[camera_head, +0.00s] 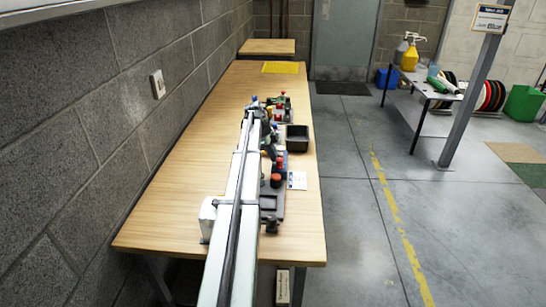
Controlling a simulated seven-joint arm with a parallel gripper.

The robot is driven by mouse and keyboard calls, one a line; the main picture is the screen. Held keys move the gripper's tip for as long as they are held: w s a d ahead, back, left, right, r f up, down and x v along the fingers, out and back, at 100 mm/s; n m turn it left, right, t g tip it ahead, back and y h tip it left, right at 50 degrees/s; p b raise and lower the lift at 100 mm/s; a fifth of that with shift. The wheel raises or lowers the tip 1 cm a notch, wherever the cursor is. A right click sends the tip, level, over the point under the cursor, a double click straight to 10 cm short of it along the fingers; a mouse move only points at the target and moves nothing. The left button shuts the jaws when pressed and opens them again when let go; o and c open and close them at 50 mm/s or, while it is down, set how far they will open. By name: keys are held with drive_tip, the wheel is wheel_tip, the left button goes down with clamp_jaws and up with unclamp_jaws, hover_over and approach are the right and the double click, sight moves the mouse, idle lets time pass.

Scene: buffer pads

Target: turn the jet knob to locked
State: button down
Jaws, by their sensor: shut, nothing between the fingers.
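Several small fixtures with coloured knobs stand along the right side of the wooden table (180,150). Farther off is a group with red and green parts (279,112). I cannot tell which dark part is the jet knob or how it is turned; my arm hides part of the row. My gripper (266,128) is small and dark at the arm's far end, above the far fixtures. It is shut, and I see nothing held in it.
A black open bin (297,138) stands at the table's right edge. A white card (297,180) lies nearer. A yellow mat (281,68) lies at the far end. The table's left half is clear beside the block wall (90,110).

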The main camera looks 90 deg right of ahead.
drive_tip(key=v, duration=0.8)
drive_tip(key=shift+a+r, duration=0.3)
drive_tip(key=c, duration=1.8)
unclamp_jaws()
drive_tip(key=shift+w+r, duration=0.25)
drive_tip(key=shift+c, duration=0.2)
drive_tip(key=shift+o, duration=0.7)
drive_tip(key=shift+r, duration=0.15)
drive_tip(key=o, duration=0.9)
drive_tip(key=s+a+r+m+t, duration=0.1)
drive_tip(key=s+r, duration=0.3)
drive_tip(key=s, duration=0.6)
drive_tip(key=shift+a, duration=0.4)
drive_tip(key=n+t, duration=0.3)
drive_tip(key=n, duration=1.1)
hover_over(279, 159)
drive_tip(key=shift+n+h, duration=0.3)
wheel_tip(279, 159, down, 13)
drive_tip(key=shift+s+f, duration=0.1)
drive_tip(key=shift+f, duration=0.15)
